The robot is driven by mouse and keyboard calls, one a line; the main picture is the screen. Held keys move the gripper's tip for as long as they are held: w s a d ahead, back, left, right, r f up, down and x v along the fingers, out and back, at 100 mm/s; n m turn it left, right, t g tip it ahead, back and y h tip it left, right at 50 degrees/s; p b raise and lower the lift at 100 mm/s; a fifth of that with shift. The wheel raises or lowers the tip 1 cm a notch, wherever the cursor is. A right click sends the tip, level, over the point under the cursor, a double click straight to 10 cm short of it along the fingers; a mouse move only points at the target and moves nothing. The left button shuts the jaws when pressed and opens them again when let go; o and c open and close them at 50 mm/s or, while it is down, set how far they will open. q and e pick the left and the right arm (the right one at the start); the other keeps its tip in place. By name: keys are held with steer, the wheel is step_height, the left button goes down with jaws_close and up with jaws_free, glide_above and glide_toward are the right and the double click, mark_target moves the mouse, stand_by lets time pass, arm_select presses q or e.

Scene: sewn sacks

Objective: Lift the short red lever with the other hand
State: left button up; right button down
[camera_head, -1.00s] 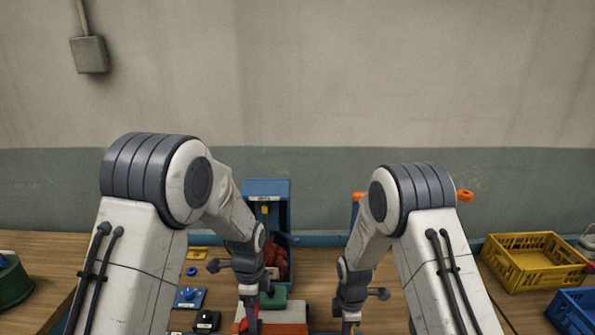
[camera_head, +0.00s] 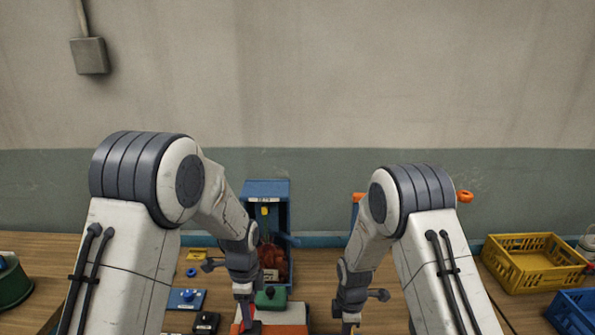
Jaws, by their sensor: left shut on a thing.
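My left gripper (camera_head: 246,314) points down at the bottom of the head view, over a red and white block-like device (camera_head: 283,330). It is shut on a small red piece (camera_head: 251,327), which looks like the short red lever; its lower end is cut off by the picture edge. A green part (camera_head: 270,298) sits just behind, to the right of the gripper. My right gripper (camera_head: 349,328) hangs at the bottom edge, right of the device and apart from it. Its fingertips are mostly out of the picture, so its opening does not show.
A blue cabinet (camera_head: 266,188) with dark red sacks (camera_head: 272,262) stands behind the device. Small blue panels (camera_head: 187,299) and a black switch box (camera_head: 206,322) lie left of it. A yellow crate (camera_head: 535,262) and a blue crate (camera_head: 574,312) stand at the right.

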arm_select(q)
steer(key=shift+a+r, duration=0.1)
steer(key=shift+a, duration=0.15)
steer(key=shift+a+r, duration=0.15)
steer(key=shift+a, duration=0.35)
steer(key=o, duration=1.2)
step_height(320, 180, up, 8)
steer(key=shift+f, duration=0.1)
